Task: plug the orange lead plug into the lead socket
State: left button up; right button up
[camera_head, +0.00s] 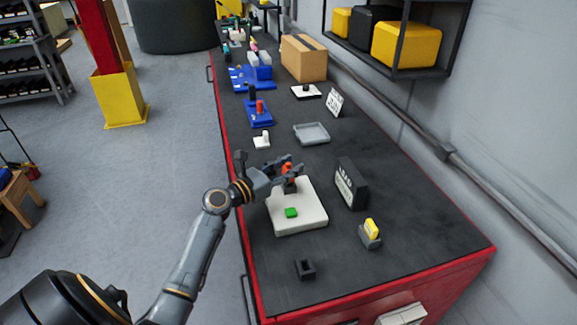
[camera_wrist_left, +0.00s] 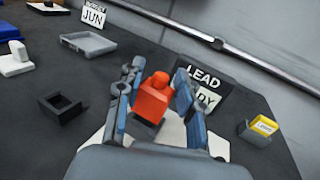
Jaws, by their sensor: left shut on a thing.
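The orange lead plug (camera_head: 287,167) is between the fingers of my left gripper (camera_head: 289,172), which is shut on it. In the left wrist view the plug (camera_wrist_left: 152,98) stands roughly upright between the two fingers (camera_wrist_left: 155,105). A dark block, seemingly the lead socket (camera_head: 290,187), shows directly below the plug on the white base plate (camera_head: 312,205). In the wrist view the dark block (camera_wrist_left: 141,129) is partly hidden by the plug and gripper. I cannot tell whether the plug is in it or just above. My right gripper is not in view.
A black sign reading LEAD (camera_head: 351,184) stands right of the plate. A green piece (camera_head: 291,212) is on the plate. A yellow piece in a dark holder (camera_head: 370,234) and an empty dark holder (camera_head: 305,268) are nearer. A grey tray (camera_head: 311,133) lies beyond.

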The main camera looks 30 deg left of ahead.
pick_arm(q)
jog(key=shift+f+b, duration=0.3)
jog(key=shift+f, duration=0.3)
jog(key=o, duration=1.2)
jog(key=shift+o, duration=0.2)
jog(key=shift+s, duration=0.1)
jog(key=v, duration=1.2)
